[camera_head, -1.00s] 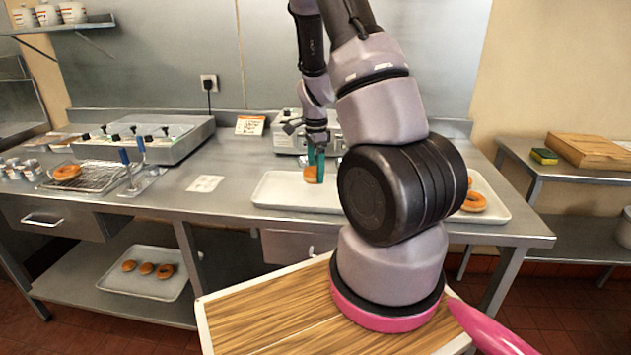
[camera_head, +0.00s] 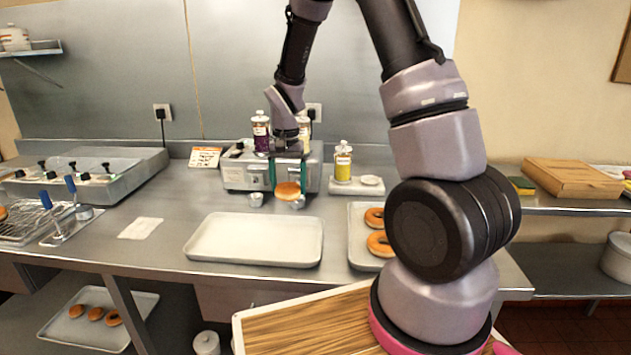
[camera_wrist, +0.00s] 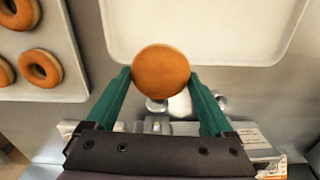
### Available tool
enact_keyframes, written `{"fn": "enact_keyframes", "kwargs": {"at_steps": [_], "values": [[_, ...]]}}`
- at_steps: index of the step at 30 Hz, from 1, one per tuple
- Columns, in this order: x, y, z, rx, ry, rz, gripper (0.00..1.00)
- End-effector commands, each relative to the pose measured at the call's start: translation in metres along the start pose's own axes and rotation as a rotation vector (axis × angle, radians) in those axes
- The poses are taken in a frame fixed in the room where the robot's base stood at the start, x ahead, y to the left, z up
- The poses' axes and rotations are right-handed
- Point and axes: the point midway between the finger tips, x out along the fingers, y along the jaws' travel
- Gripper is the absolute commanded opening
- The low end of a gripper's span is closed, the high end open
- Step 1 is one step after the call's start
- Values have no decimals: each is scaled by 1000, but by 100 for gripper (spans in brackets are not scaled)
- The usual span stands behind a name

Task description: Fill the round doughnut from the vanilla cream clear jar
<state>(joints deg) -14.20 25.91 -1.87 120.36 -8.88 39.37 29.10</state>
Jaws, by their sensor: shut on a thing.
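My gripper (camera_head: 288,176) has teal fingers shut on the round doughnut (camera_head: 287,190), a plain golden one with no hole. It holds the doughnut up in front of the metal filling machine (camera_head: 240,176). The wrist view shows the doughnut (camera_wrist: 161,72) between the fingertips (camera_wrist: 160,82). On the machine stand a dark purple jar (camera_head: 260,135) and a pale jar (camera_head: 304,132), partly hidden by my wrist. A clear jar with yellow filling (camera_head: 343,162) stands on a white stand to the right. The labels are too small to read. Small metal spouts or cups (camera_head: 256,199) are at the machine's front.
An empty white tray (camera_head: 205,250) lies in front of the machine. A tray with ring doughnuts (camera_head: 376,217) is to its right. A white paper (camera_head: 140,228), blue-handled tools (camera_head: 58,222) and a topping station (camera_head: 110,170) are on the left. A small sign (camera_head: 205,157) stands behind.

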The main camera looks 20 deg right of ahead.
Motion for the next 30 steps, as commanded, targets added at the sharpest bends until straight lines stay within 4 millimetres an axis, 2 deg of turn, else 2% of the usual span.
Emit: {"fn": "enact_keyframes", "kwargs": {"at_steps": [5,21,30], "values": [[4,-8,1,-49,1,-1,31],[40,-10,-36,-44,0,-1,31],[40,-13,-59,-43,2,-2,31]]}}
